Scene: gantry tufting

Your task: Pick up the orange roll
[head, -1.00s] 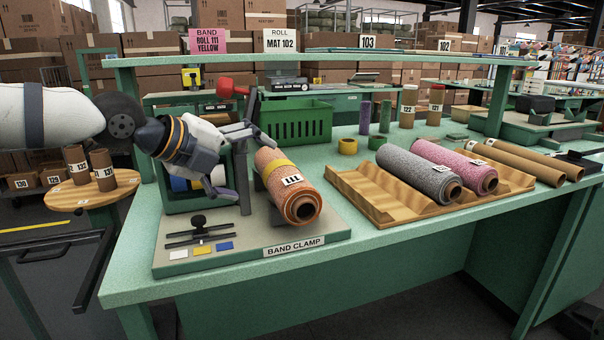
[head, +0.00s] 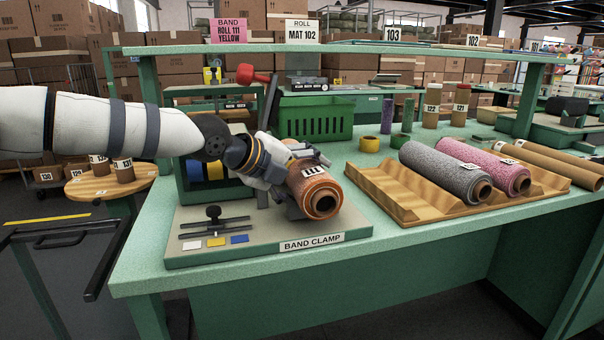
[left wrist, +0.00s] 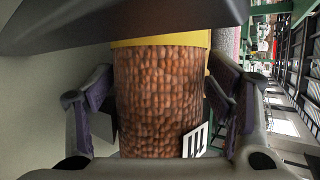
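The orange roll (head: 313,190), labelled 111, lies on the band clamp base (head: 240,252) with its open end toward me. In the left wrist view the roll (left wrist: 160,95) fills the middle, its yellow band (left wrist: 160,40) crossing above. My left gripper (head: 292,180) is at the roll with one finger on each side. In the left wrist view both fingers (left wrist: 160,108) stand very close to the roll's sides; whether they press on it I cannot tell. The gripper partly hides the roll's far part in the head view. My right gripper is not in view.
Right of the clamp, a wooden cradle (head: 385,199) holds a grey roll (head: 440,168) and a pink roll (head: 490,165). A green crate (head: 315,117) stands behind. A red-knobbed lever (head: 253,75) rises behind the gripper. The bench front strip is clear.

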